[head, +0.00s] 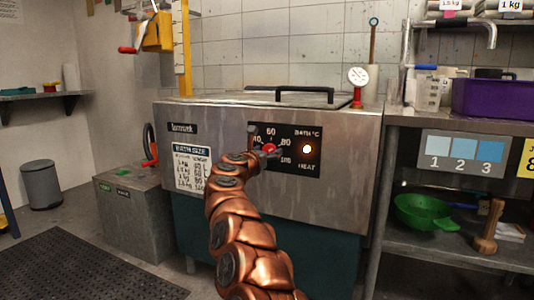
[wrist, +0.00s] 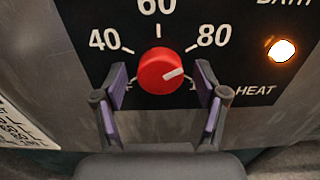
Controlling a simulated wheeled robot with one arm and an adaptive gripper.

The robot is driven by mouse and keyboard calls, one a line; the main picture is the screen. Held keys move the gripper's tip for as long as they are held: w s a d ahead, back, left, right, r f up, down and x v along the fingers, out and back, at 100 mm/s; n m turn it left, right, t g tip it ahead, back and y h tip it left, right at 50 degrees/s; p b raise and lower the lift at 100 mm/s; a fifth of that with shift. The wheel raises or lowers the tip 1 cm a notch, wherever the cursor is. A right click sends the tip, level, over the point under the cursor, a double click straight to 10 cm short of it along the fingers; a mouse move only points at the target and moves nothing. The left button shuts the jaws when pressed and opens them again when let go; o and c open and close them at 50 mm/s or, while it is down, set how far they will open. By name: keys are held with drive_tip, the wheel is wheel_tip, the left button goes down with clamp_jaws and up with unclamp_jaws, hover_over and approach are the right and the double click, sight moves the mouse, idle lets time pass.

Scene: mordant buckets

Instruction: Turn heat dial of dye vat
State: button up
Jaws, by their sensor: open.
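The dye vat (head: 340,190) is a steel box with a flat lid and a black control panel (head: 301,166). Its red heat dial (wrist: 160,72) shows whole in the wrist view, with numbers 40, 60 and 80 around it. The dial's white mark points right and slightly up, a little below the 80 tick. My gripper (wrist: 161,82) is open, one finger on each side of the dial, with small gaps visible. In the head view my gripper (head: 264,151) is at the panel and partly hides the dial (head: 269,148).
A lit orange lamp (head: 307,149) is right of the dial. A bath size chart (head: 192,168) is on the vat's left front. A grey box (head: 135,215) stands left. A shelf unit (head: 460,125) with a purple bin (head: 492,98) and green colander (head: 425,211) stands right.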

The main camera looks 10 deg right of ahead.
drive_tip(key=shift+s, duration=0.15)
drive_tip(key=v, duration=1.1)
drive_tip(key=shift+s+a, duration=0.25)
drive_tip(key=shift+s, duration=0.05)
idle(0.6)
